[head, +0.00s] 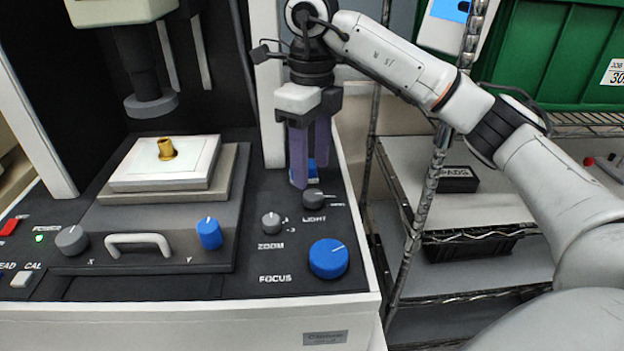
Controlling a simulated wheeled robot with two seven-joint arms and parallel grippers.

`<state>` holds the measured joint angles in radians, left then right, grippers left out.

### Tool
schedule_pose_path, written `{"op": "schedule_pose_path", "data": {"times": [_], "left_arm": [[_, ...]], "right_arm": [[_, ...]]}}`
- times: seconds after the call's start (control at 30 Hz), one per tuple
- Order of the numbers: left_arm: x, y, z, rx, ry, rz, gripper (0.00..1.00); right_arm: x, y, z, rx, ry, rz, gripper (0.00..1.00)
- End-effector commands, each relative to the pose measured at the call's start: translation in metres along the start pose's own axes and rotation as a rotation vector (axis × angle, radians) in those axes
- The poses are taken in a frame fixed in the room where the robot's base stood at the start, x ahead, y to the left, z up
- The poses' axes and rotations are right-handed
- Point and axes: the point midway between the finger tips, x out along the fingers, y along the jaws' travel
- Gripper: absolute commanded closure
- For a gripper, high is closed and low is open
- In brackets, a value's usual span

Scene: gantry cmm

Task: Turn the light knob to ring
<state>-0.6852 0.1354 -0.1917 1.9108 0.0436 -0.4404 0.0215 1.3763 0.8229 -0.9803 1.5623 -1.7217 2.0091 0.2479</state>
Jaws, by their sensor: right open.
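The light knob (313,198) is a small dark grey knob on the machine's black panel, just above the printed word LIGHT. Small lettering sits to its right, too small to read surely. My right gripper (301,180) points down with purple fingers just behind the knob and slightly to its left. Its fingers are apart, with a bit of blue showing between or behind them. I cannot tell whether a fingertip touches the knob. My left gripper is out of the picture.
The grey zoom knob (271,222) and large blue focus knob (328,258) sit close in front. The stage (165,162) carries a brass part (167,148) to the left. A wire rack (440,150) with a green bin (560,55) stands at the right.

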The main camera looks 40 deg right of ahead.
Motion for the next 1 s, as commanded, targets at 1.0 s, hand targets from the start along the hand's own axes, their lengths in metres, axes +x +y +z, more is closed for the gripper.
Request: {"op": "schedule_pose_path", "data": {"times": [1.0], "left_arm": [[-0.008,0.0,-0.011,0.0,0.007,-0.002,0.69]], "right_arm": [[-0.046,-0.001,0.0,0.001,0.002,0.0,0.52]]}}
